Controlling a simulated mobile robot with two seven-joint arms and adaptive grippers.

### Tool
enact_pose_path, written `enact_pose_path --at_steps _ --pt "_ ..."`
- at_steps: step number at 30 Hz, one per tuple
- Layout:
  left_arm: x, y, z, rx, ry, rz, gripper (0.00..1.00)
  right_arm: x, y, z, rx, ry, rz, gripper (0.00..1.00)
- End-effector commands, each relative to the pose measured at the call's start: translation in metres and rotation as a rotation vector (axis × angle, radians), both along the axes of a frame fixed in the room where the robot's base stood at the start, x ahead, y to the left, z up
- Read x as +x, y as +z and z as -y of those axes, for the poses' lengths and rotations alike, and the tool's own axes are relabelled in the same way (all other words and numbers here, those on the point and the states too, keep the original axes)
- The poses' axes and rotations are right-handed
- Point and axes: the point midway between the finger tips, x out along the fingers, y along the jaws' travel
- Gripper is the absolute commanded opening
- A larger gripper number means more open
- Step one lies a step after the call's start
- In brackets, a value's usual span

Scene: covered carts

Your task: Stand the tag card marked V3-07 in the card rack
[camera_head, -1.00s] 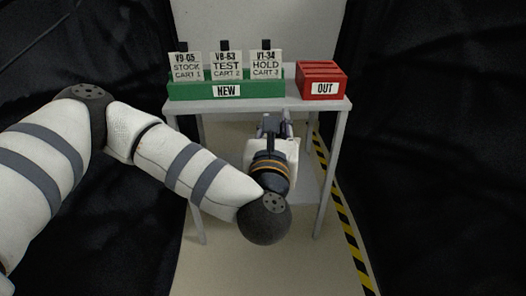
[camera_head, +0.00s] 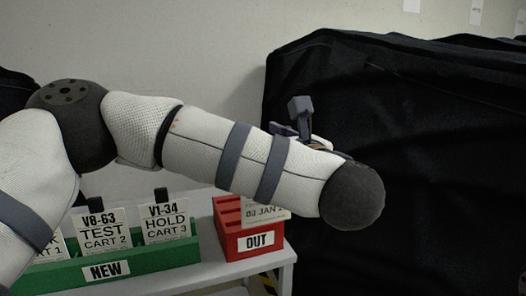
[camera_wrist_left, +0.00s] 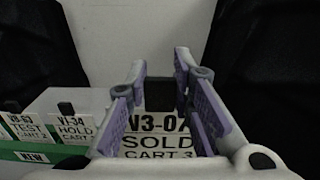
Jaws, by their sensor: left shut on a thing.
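My left gripper (camera_wrist_left: 160,78) is shut on a white tag card (camera_wrist_left: 155,142) with a black tab, reading V3-07 SOLD CART 3 in the left wrist view. In the head view my left forearm hides most of the gripper and card. A lower strip of a white card (camera_head: 264,209) with a date shows below the forearm, at the red rack (camera_head: 228,236) marked OUT. I cannot tell whether its bottom edge is above or inside a slot. The green rack (camera_head: 152,262) marked NEW holds upright cards, including V8-63 (camera_head: 102,230) and V1-34 (camera_head: 166,219). My right gripper is not in view.
Both racks stand on a light grey cart top (camera_head: 275,258). A black-covered bulk (camera_head: 440,170) rises close on the right. A pale wall (camera_head: 180,50) is behind. My forearm partly covers the green rack's left cards.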

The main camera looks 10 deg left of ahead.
Motion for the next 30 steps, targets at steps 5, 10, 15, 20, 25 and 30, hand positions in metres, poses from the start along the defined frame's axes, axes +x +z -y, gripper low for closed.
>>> enact_pose_path --at_steps 5,10,15,20,25,30 --pt "0.011 -0.005 -0.008 -0.004 0.002 -0.004 0.00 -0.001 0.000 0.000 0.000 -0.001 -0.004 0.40" --pt "0.023 -0.007 -0.017 -0.001 0.003 -0.003 0.00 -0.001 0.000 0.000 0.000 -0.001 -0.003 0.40" --pt "0.036 -0.010 -0.025 0.000 0.002 -0.002 0.00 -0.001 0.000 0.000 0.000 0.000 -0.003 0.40" --pt "0.048 -0.013 -0.033 0.000 0.003 -0.001 0.00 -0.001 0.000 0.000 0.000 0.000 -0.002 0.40" --pt "0.060 -0.016 -0.042 0.000 0.002 -0.002 0.00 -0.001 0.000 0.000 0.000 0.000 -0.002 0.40" --pt "0.073 -0.019 -0.050 0.000 0.003 -0.001 0.00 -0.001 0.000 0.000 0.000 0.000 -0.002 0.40"
